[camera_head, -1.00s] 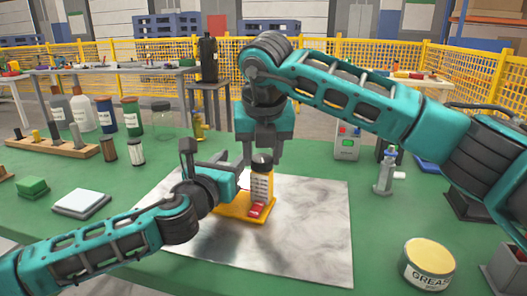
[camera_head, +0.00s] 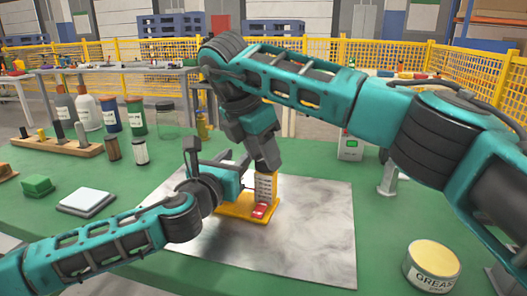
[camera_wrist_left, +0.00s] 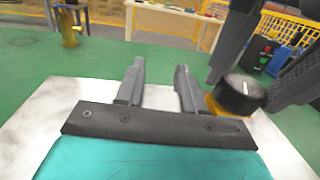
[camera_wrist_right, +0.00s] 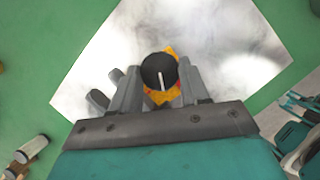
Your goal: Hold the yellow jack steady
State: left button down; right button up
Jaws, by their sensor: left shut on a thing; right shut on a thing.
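The yellow jack (camera_head: 233,208) stands on a pale marbled plate, with a red part and a white lettered column on it. Its round black knob (camera_wrist_right: 158,70) has a white line and also shows in the left wrist view (camera_wrist_left: 238,95). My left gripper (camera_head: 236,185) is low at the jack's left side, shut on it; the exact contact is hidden. Its fingers (camera_wrist_left: 158,88) look apart in the left wrist view. My right gripper (camera_head: 266,160) points down from above, shut on the knob, with its fingers (camera_wrist_right: 160,85) on either side.
The marbled plate (camera_head: 315,230) lies on the green table (camera_head: 385,255) and is bare right of the jack. A grease tin (camera_head: 431,265) stands at front right. Bottles (camera_head: 88,112) stand behind. Yellow fencing closes the back.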

jog(key=m+g, duration=0.1)
jog(key=m, duration=0.2)
jog(key=shift+m+h, duration=0.4)
jog(key=shift+w+d+m+g, duration=0.1)
jog(key=shift+w+m+g, duration=0.1)
jog(key=shift+m+g, duration=1)
jog(key=shift+d+m+t, duration=0.1)
jog(key=shift+m+t, duration=0.2)
jog(key=shift+m, duration=0.3)
jog(key=o, duration=1.1)
jog(key=shift+c, duration=0.2)
jog(key=shift+n, duration=0.5)
